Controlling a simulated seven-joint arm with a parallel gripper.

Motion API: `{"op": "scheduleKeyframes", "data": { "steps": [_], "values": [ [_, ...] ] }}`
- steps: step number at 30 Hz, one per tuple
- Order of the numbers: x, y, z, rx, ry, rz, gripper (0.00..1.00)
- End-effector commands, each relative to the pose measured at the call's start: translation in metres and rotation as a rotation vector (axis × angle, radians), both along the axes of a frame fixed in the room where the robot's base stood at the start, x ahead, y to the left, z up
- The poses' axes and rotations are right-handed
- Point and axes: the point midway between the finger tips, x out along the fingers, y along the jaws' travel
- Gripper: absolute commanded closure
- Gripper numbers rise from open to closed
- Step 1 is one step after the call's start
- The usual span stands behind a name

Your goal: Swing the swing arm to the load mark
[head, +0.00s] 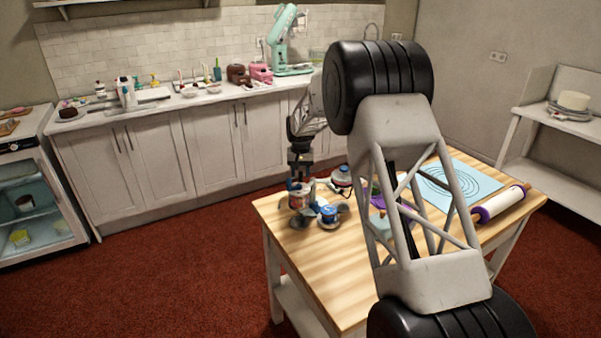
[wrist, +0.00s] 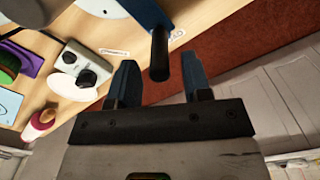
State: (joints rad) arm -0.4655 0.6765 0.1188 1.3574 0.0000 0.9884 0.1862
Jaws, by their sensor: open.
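My gripper (wrist: 158,62) is open, with its two blue fingers spread on either side of a black upright post (wrist: 160,55). A gap shows on both sides of the post. The post stands at the end of a blue bar (wrist: 147,12), which looks like the swing arm. A small white label (wrist: 178,33) lies on the table just right of the post, and another label (wrist: 114,52) lies to the left; I cannot read either surely. In the head view my gripper (head: 299,182) is over the table's far left corner, and the swing arm is hard to make out there.
On the wooden table (head: 340,285) are a blue jar (head: 328,213), a blue mat (head: 462,180) and a rolling pin (head: 500,204). In the wrist view a white device with black knobs (wrist: 80,64) sits to the left. The table's near left part is clear.

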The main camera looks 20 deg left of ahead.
Motion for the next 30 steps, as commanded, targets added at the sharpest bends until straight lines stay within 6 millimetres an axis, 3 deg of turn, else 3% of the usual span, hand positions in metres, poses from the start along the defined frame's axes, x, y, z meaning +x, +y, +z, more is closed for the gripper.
{"op": "scheduleKeyframes", "data": {
  "steps": [8, 30],
  "values": [
    [0.000, 0.000, 0.006, 0.000, -0.001, 0.000, 0.55],
    [0.000, 0.000, 0.057, 0.000, -0.001, 0.000, 0.55]
  ]
}}
